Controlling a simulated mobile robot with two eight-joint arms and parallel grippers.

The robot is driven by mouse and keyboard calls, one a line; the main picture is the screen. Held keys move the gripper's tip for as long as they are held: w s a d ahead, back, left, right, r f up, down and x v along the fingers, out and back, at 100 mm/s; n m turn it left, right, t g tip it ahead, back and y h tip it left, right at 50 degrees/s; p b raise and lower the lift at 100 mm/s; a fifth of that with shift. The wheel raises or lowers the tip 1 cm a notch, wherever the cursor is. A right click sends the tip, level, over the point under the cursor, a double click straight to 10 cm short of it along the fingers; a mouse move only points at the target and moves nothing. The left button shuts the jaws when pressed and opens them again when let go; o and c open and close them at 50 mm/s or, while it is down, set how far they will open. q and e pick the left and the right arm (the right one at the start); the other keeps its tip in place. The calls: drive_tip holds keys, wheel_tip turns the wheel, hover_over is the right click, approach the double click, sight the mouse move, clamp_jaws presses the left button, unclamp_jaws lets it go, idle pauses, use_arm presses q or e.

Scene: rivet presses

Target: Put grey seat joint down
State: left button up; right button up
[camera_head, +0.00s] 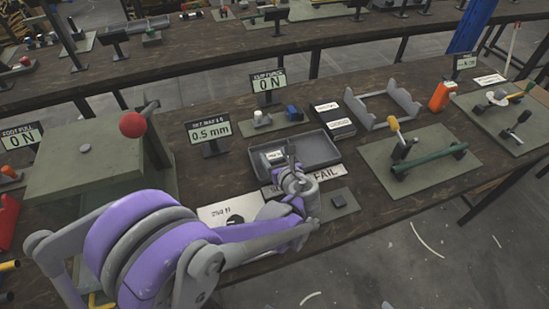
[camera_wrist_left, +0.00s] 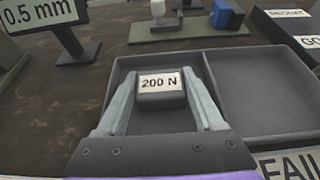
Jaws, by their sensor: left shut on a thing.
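The grey seat joint (camera_wrist_left: 161,98) is a small dark grey block with a white "200 N" label facing the wrist camera. My left gripper (camera_wrist_left: 160,80) is shut on it, one finger on each side. It is over or inside the left compartment of the grey two-part tray (camera_wrist_left: 238,133); I cannot tell if it touches the floor. In the head view my left gripper (camera_head: 288,160) reaches over the front of the tray (camera_head: 326,155), with the white label (camera_head: 274,156) just left of the fingers. My right gripper is not in view.
A "FAIL" plate (camera_head: 325,173) lies at the tray's front. A "0.5 mm" display (camera_head: 210,131) stands left, a dark labelled box (camera_head: 335,120) behind right. A green press with a red knob (camera_head: 132,125) is at left. Boards with tools (camera_head: 415,165) lie right.

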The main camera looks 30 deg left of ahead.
use_arm(q)
drive_tip(key=shift+f, duration=0.25)
drive_tip(key=shift+f, duration=0.2)
drive_tip(key=o, duration=1.3)
drive_tip(key=shift+r, duration=0.1)
drive_tip(key=shift+o, duration=0.2)
drive_tip(key=shift+r, duration=0.1)
drive_tip(key=shift+s+d+r, duration=0.15)
drive_tip(key=shift+d, duration=0.05)
drive_tip(key=v, duration=1.1)
drive_tip(key=shift+s+d+r+p, duration=0.15)
drive_tip(key=shift+s+p, duration=0.05)
drive_tip(key=shift+p, duration=0.2)
